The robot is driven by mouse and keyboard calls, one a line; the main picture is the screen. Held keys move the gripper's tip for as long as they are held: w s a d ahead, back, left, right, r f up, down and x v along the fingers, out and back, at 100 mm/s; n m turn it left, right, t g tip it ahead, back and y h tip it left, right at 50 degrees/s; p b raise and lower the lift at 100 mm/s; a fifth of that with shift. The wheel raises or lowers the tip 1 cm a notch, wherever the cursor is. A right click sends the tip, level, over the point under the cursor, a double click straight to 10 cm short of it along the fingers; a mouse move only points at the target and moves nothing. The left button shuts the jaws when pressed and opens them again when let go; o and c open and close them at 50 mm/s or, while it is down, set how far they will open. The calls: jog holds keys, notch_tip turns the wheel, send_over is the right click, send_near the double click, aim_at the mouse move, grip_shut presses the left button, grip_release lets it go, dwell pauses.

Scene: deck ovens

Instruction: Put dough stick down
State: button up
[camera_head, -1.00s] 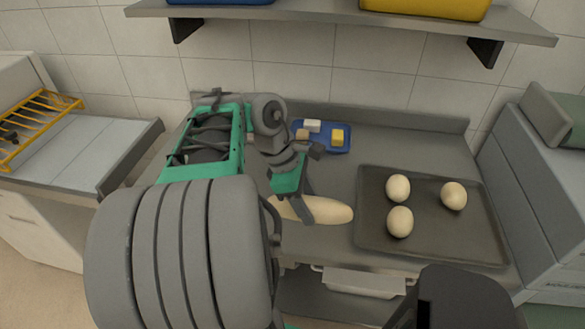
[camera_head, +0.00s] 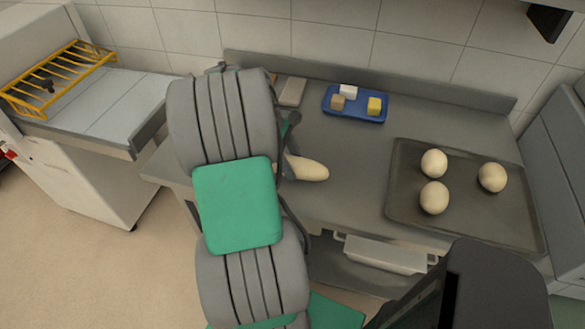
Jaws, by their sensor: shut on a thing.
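The dough stick (camera_head: 308,169) is a pale, smooth, elongated piece. Its right end shows over the left part of the grey counter; its left end is hidden behind my arm. My gripper (camera_head: 287,163) is mostly hidden by my arm, with a dark finger showing beside the dough stick. It is shut on the dough stick. I cannot tell whether the dough touches the counter.
A dark tray (camera_head: 465,219) with three dough balls lies on the right of the counter (camera_head: 345,150). A blue tray (camera_head: 355,115) with small blocks sits at the back. A yellow wire rack (camera_head: 57,82) stands far left. The counter between dough stick and dark tray is clear.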

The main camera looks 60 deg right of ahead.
jog(key=shift+s+f, duration=0.1)
jog(key=shift+f, duration=0.85)
jog(key=shift+f, duration=0.15)
jog(key=o, duration=1.5)
jog(key=p+v, duration=0.3)
jog(key=v, duration=0.9)
jog(key=shift+a, duration=0.15)
jog(key=w+a+r+t+h, duration=0.2)
jog(key=w+a+r+t, duration=0.15)
jog(key=w+a, duration=0.9)
jog(key=a+t+y, duration=0.1)
jog(key=a, duration=0.7)
jog(key=a+f+m+t, duration=0.1)
jog(key=a+t, duration=0.1)
jog(key=a, duration=0.6)
jog(key=s+a+t+y, duration=0.1)
jog(key=a, duration=0.7)
jog(key=shift+s+a+f+m+t+y, duration=0.1)
jog(key=shift+a+f+m+t+y, duration=0.1)
jog(key=shift+a+m+t+y, duration=0.15)
